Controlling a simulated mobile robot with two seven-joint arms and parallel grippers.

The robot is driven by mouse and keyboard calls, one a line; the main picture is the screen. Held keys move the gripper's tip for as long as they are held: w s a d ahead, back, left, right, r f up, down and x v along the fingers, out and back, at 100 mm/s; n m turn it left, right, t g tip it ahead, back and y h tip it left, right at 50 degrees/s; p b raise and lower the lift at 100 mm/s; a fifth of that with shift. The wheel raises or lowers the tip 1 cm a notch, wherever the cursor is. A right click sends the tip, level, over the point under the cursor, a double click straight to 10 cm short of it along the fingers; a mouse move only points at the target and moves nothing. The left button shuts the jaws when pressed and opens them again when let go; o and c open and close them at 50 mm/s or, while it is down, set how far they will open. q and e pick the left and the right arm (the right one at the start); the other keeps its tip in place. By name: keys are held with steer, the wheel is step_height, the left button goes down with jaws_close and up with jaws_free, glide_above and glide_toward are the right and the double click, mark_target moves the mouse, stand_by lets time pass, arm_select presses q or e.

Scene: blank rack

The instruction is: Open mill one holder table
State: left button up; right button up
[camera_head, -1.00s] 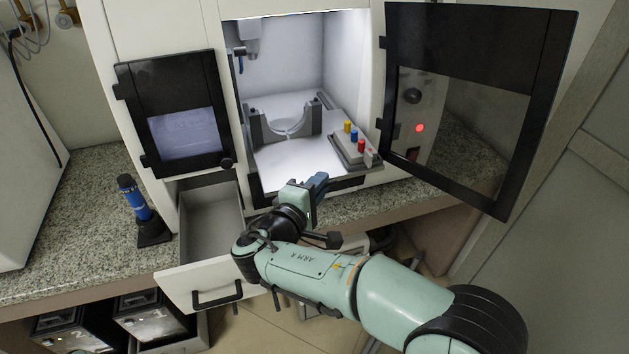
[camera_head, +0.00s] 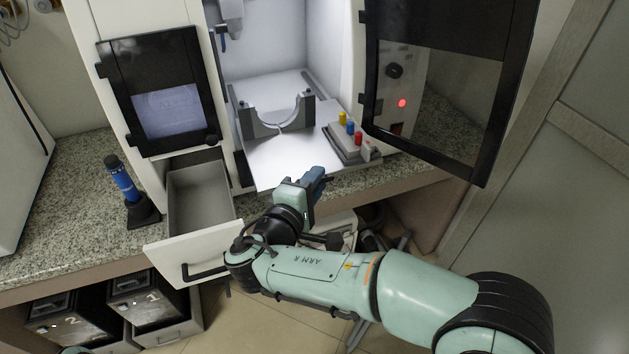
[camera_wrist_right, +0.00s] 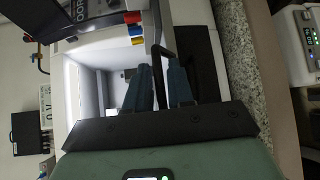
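The mill's holder table (camera_head: 262,170) is a white plate that sticks out of the open, lit mill chamber (camera_head: 275,45). A grey holder with a round cut-out (camera_head: 252,127) stands on it, and a small box with coloured buttons (camera_head: 343,146) sits at its right. My right gripper (camera_head: 316,180) is at the table's front edge. In the right wrist view its two blue fingers (camera_wrist_right: 160,78) lie on either side of a black handle bar (camera_wrist_right: 157,38) and look closed on it; the contact itself is partly hidden. My left gripper is not in view.
The mill door (camera_head: 375,75) stands open at the right. An open drawer (camera_head: 200,200) juts out left of my right gripper. A blue tool in a black stand (camera_head: 122,180) is on the granite counter (camera_head: 75,205). Black numbered boxes (camera_head: 145,300) are below at the left.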

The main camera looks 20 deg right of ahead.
steer(key=shift+o, duration=0.2)
steer(key=v, duration=1.3)
steer(key=shift+s+p, duration=0.15)
steer(key=shift+p, duration=0.25)
steer(key=shift+a, duration=0.15)
